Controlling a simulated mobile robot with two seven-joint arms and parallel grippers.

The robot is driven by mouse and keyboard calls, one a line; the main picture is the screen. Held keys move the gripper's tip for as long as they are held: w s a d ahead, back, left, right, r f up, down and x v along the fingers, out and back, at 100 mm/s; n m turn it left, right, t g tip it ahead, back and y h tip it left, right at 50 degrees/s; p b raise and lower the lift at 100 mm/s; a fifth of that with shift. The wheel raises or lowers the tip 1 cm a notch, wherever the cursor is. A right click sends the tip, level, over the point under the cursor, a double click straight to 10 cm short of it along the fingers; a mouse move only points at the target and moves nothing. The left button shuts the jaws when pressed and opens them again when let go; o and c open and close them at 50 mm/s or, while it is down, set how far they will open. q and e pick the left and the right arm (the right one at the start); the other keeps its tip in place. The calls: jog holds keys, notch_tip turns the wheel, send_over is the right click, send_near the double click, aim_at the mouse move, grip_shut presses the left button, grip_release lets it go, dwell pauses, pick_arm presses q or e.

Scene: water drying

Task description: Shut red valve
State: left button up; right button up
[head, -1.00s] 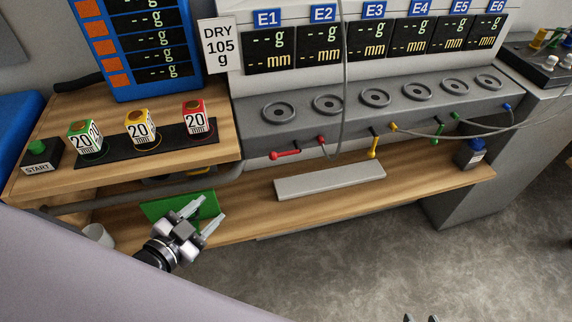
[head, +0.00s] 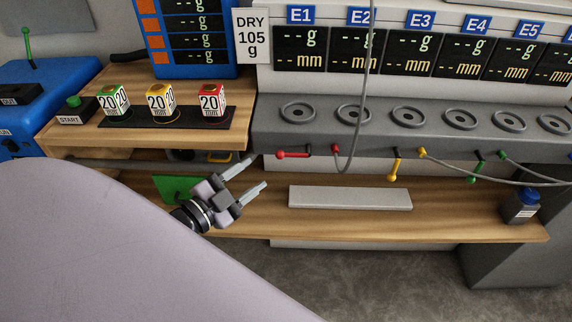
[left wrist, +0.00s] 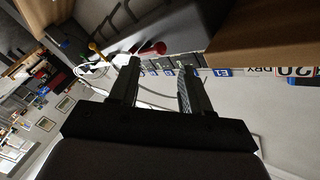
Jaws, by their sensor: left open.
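The red valve (head: 293,154) is a small red lever on the front of the grey bench unit, below the E1 display. Its lever lies roughly level, with its knob end at the left. My left gripper (head: 257,175) is open and empty, a little below and left of the valve, apart from it. In the left wrist view, a red lever (left wrist: 152,49) shows beyond and between the two fingers of my left gripper (left wrist: 158,68). My right gripper does not show in the current views.
A yellow valve (head: 394,168) and a green valve (head: 474,165) sit farther right. A light grey bar (head: 350,198) lies on the wooden shelf. A wooden ledge with a black strip (head: 192,122) and cartons is left. A grey cable (head: 358,120) hangs near the red valve.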

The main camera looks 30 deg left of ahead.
aim_at(293, 155)
pick_arm(q)
jog(key=w+d, duration=0.1)
jog(key=w, duration=0.6)
jog(key=shift+b, duration=0.4)
jog(key=shift+w+d, duration=0.1)
grip_shut()
